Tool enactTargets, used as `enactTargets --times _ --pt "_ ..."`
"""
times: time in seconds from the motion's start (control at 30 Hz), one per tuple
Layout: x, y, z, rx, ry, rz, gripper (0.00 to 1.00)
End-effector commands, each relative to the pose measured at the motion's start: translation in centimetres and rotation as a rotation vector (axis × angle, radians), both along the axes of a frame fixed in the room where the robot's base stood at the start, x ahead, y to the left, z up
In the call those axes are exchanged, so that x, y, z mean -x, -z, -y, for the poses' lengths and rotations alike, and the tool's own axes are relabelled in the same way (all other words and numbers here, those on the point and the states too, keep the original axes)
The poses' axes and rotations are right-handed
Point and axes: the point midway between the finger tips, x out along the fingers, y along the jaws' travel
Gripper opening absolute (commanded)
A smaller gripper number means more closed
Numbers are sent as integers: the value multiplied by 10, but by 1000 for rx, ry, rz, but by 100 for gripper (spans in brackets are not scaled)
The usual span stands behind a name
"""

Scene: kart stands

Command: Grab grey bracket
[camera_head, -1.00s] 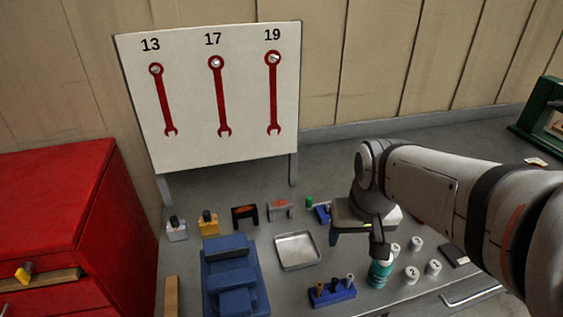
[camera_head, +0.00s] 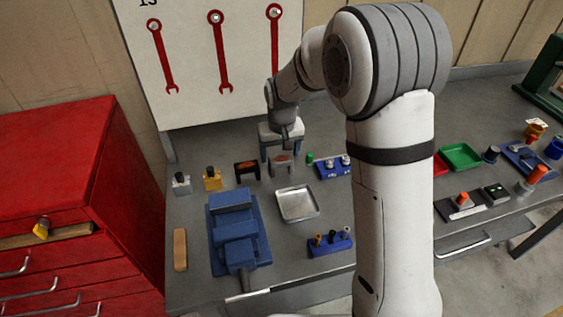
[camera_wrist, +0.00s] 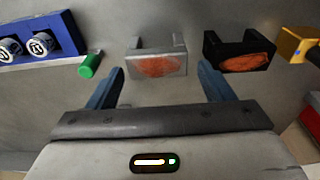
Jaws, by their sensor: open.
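The grey bracket (camera_head: 282,160) stands on the workbench behind the metal tray, a small U-shaped block with an orange-brown patch on its face. In the wrist view the grey bracket (camera_wrist: 156,58) lies ahead of my gripper (camera_wrist: 163,85), in line with the gap between the two blue fingers. The fingers are spread wide and empty, one to each side of the bracket's line. In the head view my gripper (camera_head: 278,143) is just above and around the bracket; contact cannot be told.
A black bracket (camera_wrist: 238,52) stands beside the grey one, with a yellow block (camera_wrist: 297,46) beyond. A green cylinder (camera_wrist: 90,66) and a blue holder (camera_wrist: 42,38) are on the other side. A metal tray (camera_head: 297,216) and blue vise (camera_head: 232,200) are nearer.

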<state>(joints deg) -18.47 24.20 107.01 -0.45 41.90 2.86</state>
Motion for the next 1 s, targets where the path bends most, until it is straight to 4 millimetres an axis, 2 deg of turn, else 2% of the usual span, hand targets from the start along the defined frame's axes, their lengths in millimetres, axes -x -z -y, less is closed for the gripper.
enactTargets --times 0.3,0.43,0.63,1.0 --pt "-5 43 2 0 1 -2 75" --pt "-6 51 1 0 0 0 75" --pt "-6 52 1 0 0 1 75" --pt "-6 51 1 0 -1 1 45"
